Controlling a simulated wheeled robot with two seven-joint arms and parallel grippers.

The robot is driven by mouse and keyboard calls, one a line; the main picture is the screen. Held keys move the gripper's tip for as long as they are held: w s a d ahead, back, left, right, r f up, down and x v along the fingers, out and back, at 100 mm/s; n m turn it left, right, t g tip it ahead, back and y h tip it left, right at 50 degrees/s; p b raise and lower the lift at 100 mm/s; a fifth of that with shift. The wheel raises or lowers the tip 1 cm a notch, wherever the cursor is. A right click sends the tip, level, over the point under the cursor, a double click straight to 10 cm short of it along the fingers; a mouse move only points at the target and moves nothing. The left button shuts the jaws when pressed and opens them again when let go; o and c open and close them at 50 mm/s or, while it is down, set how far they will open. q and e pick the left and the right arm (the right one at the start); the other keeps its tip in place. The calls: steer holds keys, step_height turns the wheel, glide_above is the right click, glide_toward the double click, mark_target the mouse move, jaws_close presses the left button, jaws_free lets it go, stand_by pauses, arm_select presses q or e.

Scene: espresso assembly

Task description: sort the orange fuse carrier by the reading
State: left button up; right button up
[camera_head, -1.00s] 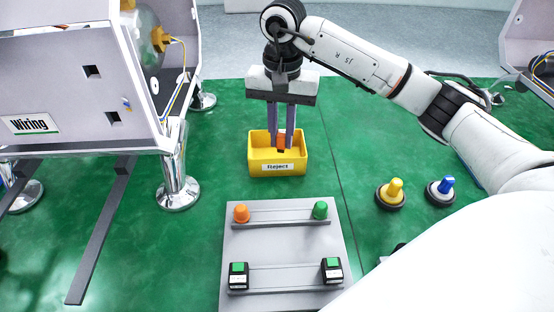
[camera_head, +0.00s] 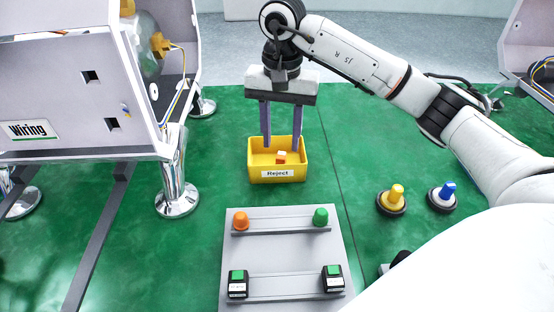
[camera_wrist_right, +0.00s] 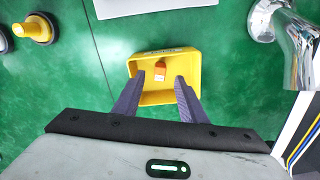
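The orange fuse carrier (camera_head: 281,157) lies inside the yellow bin labelled "Reject" (camera_head: 277,175). The wrist view also shows the carrier (camera_wrist_right: 160,71), with a white part at one end, against the floor of the yellow bin (camera_wrist_right: 155,98). My right gripper (camera_head: 281,146) is above the bin with its fingers spread wide, and nothing is between them. The wrist view shows both open fingertips (camera_wrist_right: 157,84) on either side of the carrier, apart from it. My left gripper is not in view.
A grey board (camera_head: 285,255) holds an orange cap (camera_head: 240,220), a green cap (camera_head: 320,217) and two black modules with green tops (camera_head: 238,283). Yellow (camera_head: 396,197) and blue (camera_head: 446,196) plugs stand at right. A "Wiring" machine (camera_head: 85,95) on metal legs is at left.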

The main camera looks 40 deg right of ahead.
step_height(320, 180, up, 8)
steer(key=p, duration=0.1)
steer(key=shift+r, duration=0.1)
stand_by(0.4)
